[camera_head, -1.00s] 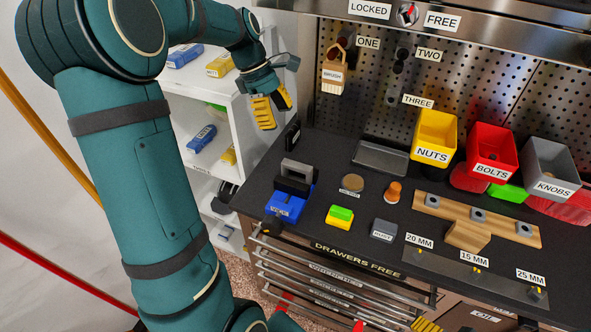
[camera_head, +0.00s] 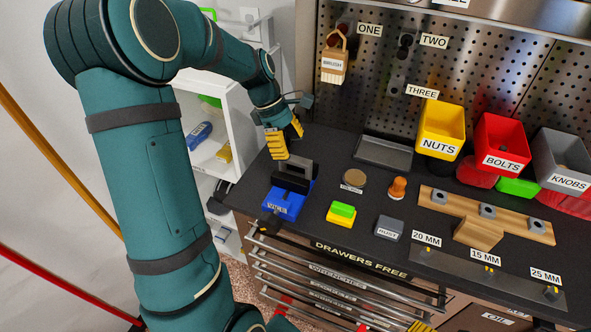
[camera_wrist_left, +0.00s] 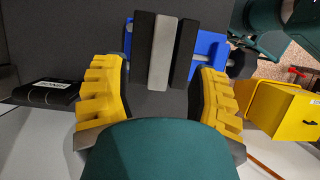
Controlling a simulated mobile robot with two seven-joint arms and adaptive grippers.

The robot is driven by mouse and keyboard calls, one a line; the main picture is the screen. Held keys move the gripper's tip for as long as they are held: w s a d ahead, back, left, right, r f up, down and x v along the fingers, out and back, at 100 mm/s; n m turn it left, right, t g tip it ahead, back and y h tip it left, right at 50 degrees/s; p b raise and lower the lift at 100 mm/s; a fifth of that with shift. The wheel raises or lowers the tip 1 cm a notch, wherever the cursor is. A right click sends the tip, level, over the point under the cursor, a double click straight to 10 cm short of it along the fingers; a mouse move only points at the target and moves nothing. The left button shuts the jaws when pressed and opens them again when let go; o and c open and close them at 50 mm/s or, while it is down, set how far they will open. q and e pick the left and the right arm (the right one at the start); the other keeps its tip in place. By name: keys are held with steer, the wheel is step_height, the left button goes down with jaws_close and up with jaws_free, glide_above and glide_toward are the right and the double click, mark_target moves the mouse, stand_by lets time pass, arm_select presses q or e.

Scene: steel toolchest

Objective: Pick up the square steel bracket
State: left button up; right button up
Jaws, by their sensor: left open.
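The square steel bracket (camera_head: 294,163) is a grey piece standing upright between the black jaws of the blue vise (camera_head: 284,204) at the left end of the bench. In the left wrist view the bracket (camera_wrist_left: 163,52) is a pale grey strip between two dark jaws, with the blue vise body (camera_wrist_left: 205,45) around it. My left gripper (camera_head: 287,138) is open and empty, just above and behind the bracket, its yellow ribbed fingers pointing down. In the left wrist view the fingers (camera_wrist_left: 158,75) straddle the line of the bracket, apart from it.
A green-yellow block (camera_head: 341,214), a grey block (camera_head: 389,228) and an orange knob piece (camera_head: 397,188) stand right of the vise. A shallow tray (camera_head: 383,153) lies behind. A white shelf (camera_head: 238,124) stands left of the bench. A brush (camera_head: 334,66) hangs on the pegboard.

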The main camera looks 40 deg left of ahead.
mark_target(295, 159)
arm_select(q)
steer(key=b+x, duration=0.1)
steer(key=x, duration=0.4)
steer(key=shift+s+r, duration=0.1)
jaws_close()
